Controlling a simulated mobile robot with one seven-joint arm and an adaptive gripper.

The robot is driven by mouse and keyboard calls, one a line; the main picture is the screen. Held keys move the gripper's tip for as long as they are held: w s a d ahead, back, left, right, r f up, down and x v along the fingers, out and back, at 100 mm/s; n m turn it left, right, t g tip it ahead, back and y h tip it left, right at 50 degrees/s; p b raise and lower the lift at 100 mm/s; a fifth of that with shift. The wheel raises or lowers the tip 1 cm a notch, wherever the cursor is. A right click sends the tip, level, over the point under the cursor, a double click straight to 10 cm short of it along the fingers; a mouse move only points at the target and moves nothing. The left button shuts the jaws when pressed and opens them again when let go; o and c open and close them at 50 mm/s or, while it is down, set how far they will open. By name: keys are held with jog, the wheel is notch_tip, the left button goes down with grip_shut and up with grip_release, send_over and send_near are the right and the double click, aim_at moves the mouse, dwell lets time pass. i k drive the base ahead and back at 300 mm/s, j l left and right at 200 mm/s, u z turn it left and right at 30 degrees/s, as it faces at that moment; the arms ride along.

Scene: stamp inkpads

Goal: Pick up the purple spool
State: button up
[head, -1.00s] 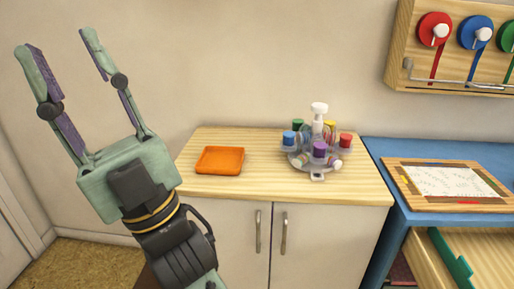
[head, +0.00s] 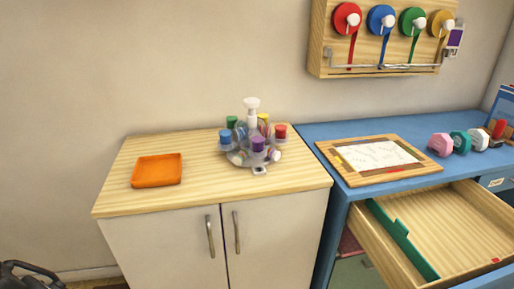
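A wooden wall rack (head: 318,50) at the upper right bears a red spool (head: 347,18), a blue spool (head: 381,19), a green spool (head: 412,20) and a yellow spool (head: 441,23), each with a white knob and a hanging strip. A purple-capped piece (head: 258,144) sits at the front of a clear round carousel on the wooden cabinet. My gripper is out of view; only a dark part of my arm shows at the lower left.
The cabinet top (head: 205,190) also holds an orange tray (head: 157,170). A blue desk (head: 345,130) at right bears a framed board (head: 340,170) and several coloured dispensers. Its open drawer (head: 430,225) juts forward. The cabinet top's front is clear.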

aim_at(258, 142)
jog(key=i+l+u, duration=0.1)
jog(key=l+u, duration=0.2)
jog(key=i+l+u, duration=0.1)
jog(key=l+u, duration=0.55)
jog(key=i, duration=0.05)
